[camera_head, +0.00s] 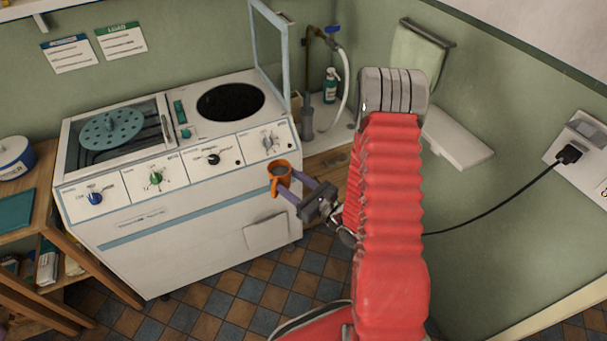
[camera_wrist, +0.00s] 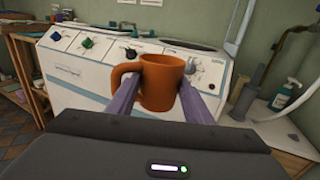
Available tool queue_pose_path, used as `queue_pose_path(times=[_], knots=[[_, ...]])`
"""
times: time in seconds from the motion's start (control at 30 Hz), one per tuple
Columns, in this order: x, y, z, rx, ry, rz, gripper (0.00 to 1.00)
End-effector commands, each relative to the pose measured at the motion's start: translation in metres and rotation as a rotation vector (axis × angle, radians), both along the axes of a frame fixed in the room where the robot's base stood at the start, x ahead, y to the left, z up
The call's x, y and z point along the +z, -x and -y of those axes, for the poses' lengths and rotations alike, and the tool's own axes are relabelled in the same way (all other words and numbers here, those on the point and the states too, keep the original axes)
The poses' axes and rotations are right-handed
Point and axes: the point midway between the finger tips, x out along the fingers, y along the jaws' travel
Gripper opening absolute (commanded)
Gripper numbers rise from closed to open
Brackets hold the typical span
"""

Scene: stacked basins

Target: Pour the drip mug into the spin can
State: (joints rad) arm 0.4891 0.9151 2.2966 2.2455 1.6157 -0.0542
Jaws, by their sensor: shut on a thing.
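My gripper (camera_head: 298,191) is shut on an orange mug (camera_head: 279,180) and holds it upright in the air in front of the twin-tub washer's right end. Dark contents show inside the mug in the head view. In the wrist view, the purple fingers of my gripper (camera_wrist: 160,100) press the sides of the mug (camera_wrist: 162,84), whose handle points left. The spin can (camera_head: 231,102) is the round dark opening on the right of the washer top, with its glass lid (camera_head: 268,50) raised. The mug is below and to the right of that opening in the head view.
The washer (camera_head: 180,230) has a front panel of knobs. A tap with a hose (camera_head: 345,85) and a soap bottle (camera_head: 331,86) stand to its right. A wooden shelf (camera_head: 60,235) is at left. A black cord (camera_head: 500,207) hangs from the right wall.

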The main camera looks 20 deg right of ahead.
Motion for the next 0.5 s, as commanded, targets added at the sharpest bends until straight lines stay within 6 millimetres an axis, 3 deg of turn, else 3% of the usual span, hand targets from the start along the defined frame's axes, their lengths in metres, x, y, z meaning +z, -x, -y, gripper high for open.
queue_pose_path(times=[0.2, 0.5], knots=[[0.013, 0.011, -0.045, 0.068, 0.001, 0.000, 0.21], [0.018, 0.017, -0.062, 0.096, 0.001, 0.000, 0.21]])
